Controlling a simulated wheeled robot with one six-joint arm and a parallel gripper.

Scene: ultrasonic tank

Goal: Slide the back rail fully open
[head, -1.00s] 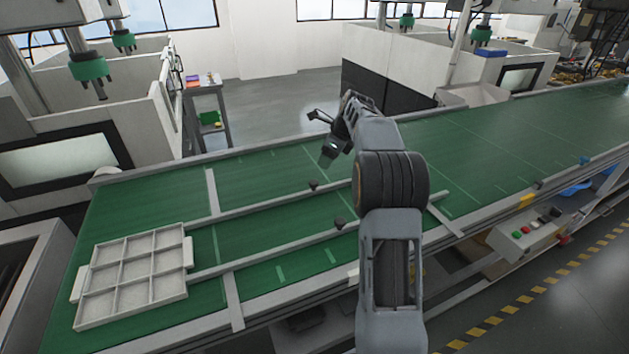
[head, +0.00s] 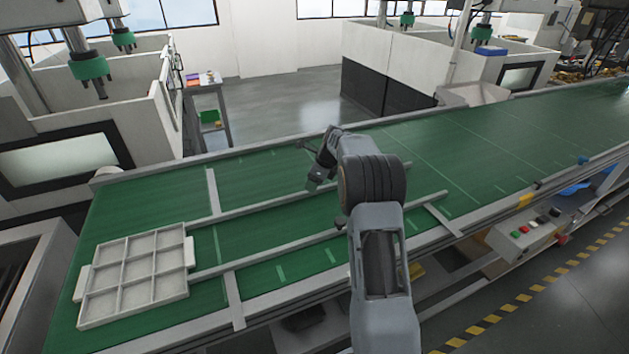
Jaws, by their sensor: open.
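The back rail (head: 265,204) is a thin grey bar along the green conveyor, the farther of two parallel rails. My gripper (head: 315,185) points down over the back rail, left of my forearm. It is open, and its fingertips are small and dark. The back rail's dark knob is hidden at my gripper. I cannot tell whether the fingers are around it or touching it.
The front rail (head: 270,253) runs nearer, with its dark knob (head: 341,223) partly behind my arm. A grey compartment tray (head: 134,229) lies at the rails' left end. Crossbars (head: 234,300) lie across the belt. The belt (head: 480,150) is clear to the right.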

